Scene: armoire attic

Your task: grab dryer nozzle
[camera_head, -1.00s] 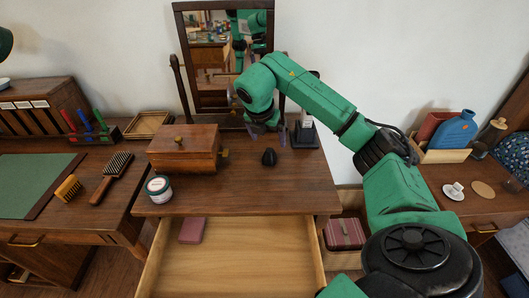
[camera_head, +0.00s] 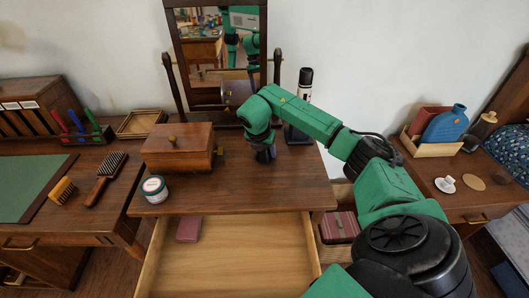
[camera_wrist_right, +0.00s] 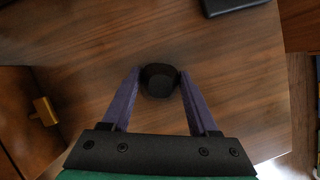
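The dryer nozzle, a small black rounded piece (camera_wrist_right: 159,81), stands on the wooden tabletop in the right wrist view. My right gripper (camera_wrist_right: 160,74) is lowered around it, with one purple finger on each side of the nozzle. The fingers are apart, and their tips are very close to its sides; I cannot tell whether they touch it. In the head view my right gripper (camera_head: 265,155) is down at the tabletop in front of the mirror, and it mostly hides the nozzle. My left gripper is not in view.
A wooden box (camera_head: 178,148) and a white jar (camera_head: 154,189) stand left of my right gripper. A black stand (camera_head: 297,136) and a dark spray can (camera_head: 305,84) are behind the arm. The mirror (camera_head: 218,60) rises behind. The drawer (camera_head: 235,255) is open in front.

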